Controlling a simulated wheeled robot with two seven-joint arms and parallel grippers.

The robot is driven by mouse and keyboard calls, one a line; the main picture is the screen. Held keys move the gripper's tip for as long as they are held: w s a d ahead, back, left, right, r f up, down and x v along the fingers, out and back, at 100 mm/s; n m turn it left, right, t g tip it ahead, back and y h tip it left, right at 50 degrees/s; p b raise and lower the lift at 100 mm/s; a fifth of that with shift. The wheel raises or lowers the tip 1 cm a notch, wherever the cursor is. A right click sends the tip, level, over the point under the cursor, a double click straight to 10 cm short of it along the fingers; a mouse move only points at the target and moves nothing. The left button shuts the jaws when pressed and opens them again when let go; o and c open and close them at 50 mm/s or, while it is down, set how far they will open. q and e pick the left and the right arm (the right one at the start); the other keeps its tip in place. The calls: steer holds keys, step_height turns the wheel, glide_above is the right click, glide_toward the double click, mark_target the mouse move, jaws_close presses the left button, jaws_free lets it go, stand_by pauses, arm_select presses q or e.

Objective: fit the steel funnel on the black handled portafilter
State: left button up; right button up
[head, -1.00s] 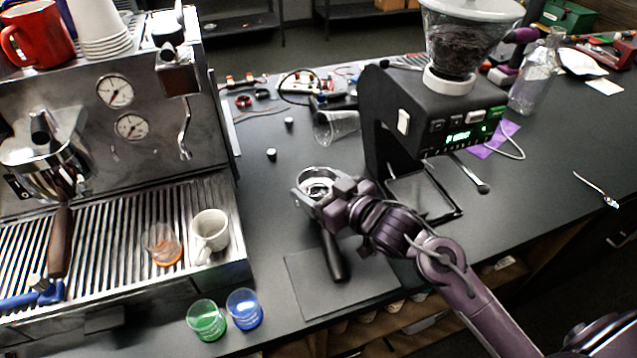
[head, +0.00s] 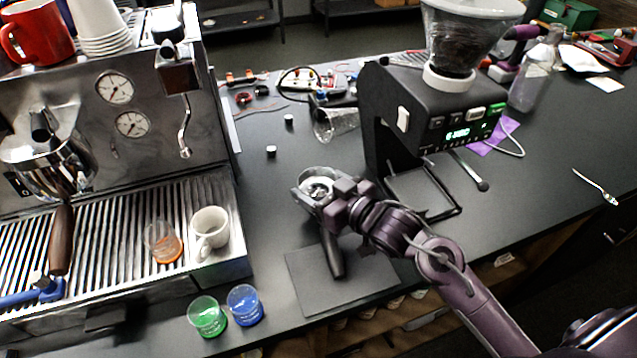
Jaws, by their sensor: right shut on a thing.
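The steel funnel (head: 315,174) is a shiny ring held by my right gripper (head: 325,192), whose jaws are shut on its rim. The funnel is at the head end of the black handled portafilter (head: 333,257), whose handle points toward the front over a dark mat. The portafilter's head is mostly hidden by the gripper and funnel, so I cannot tell whether the funnel is seated or just above it.
The dark mat (head: 365,285) lies at the counter's front edge. The espresso machine (head: 120,150) stands left with a white cup (head: 210,228) on its tray. Green (head: 207,318) and blue (head: 244,306) cups stand in front. The grinder (head: 400,120) stands behind right.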

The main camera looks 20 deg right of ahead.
steer(key=shift+p, duration=0.3)
stand_by(0.5)
steer(key=shift+f, duration=0.3)
stand_by(0.8)
steer(key=o, duration=1)
steer(key=shift+o, duration=0.2)
steer(key=b+v, duration=0.1)
steer(key=v, duration=0.5)
steer(key=shift+s+d+f, duration=0.1)
steer(key=shift+s, duration=0.1)
steer(key=shift+s+d+r, duration=0.25)
steer(key=shift+s+d, duration=0.05)
steer(key=shift+s, duration=0.35)
